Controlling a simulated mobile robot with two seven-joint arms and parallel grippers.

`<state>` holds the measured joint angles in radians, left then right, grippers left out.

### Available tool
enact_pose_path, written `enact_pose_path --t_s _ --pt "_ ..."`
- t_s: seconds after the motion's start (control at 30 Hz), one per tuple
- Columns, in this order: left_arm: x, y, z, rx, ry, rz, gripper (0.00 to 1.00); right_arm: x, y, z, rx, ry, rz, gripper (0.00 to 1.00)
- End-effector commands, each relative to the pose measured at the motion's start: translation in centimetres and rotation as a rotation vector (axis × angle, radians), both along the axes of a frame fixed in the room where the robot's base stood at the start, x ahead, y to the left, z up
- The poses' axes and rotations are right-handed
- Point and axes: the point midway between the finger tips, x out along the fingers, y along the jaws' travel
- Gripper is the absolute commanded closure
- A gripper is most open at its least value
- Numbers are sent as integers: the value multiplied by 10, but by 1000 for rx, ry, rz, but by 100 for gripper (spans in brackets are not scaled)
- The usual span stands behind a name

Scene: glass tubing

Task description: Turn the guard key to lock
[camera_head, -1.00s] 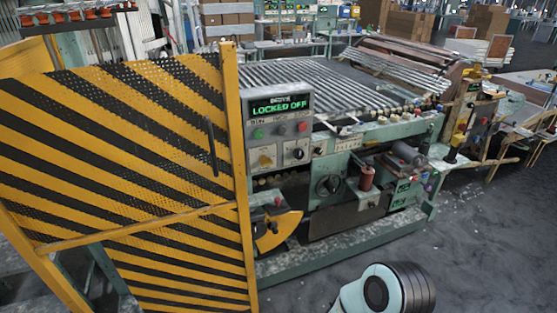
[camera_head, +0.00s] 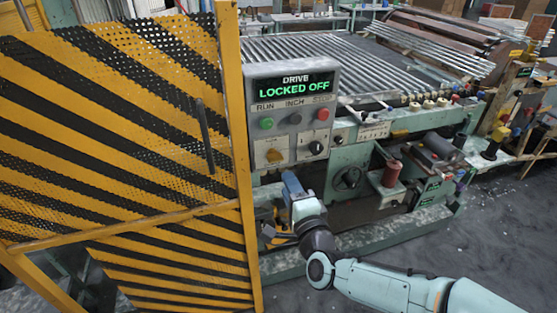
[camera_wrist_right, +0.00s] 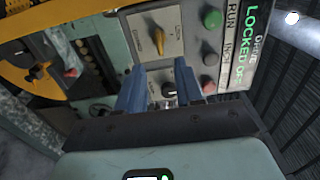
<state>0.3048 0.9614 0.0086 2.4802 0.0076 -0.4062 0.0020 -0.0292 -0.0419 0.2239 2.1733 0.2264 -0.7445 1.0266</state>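The grey control panel (camera_head: 290,120) carries a yellow knob (camera_head: 274,156) on a pale plate and a black knob (camera_head: 316,148) beside it. I cannot read which one is the guard key. In the right wrist view, the yellow knob (camera_wrist_right: 158,40) lies beyond the fingertips, and the black knob (camera_wrist_right: 168,89) shows in the gap between the fingers. My right gripper (camera_head: 289,180) is just below the panel's lower part; its two blue fingers (camera_wrist_right: 158,70) are apart in the wrist view. Nothing is seen gripped. My left gripper is out of view.
The display (camera_head: 292,86) reads "DRIVE LOCKED OFF". Green, grey and red buttons sit below it. The striped guard gate (camera_head: 110,130) and its yellow post (camera_head: 235,150) stand close on the left. The roller machine (camera_head: 420,140) extends right; clear floor (camera_head: 500,245) lies in front.

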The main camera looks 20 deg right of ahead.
Motion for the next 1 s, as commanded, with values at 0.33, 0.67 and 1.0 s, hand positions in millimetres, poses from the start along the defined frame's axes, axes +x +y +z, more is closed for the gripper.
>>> enact_pose_path --t_s 0.33,0.67,1.0 --pt "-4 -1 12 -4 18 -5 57 73 3 0 -1 3 0 64" --pt "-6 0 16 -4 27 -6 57 102 4 0 -2 2 1 64" --pt "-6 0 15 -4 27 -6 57 103 3 -1 -2 2 0 90"
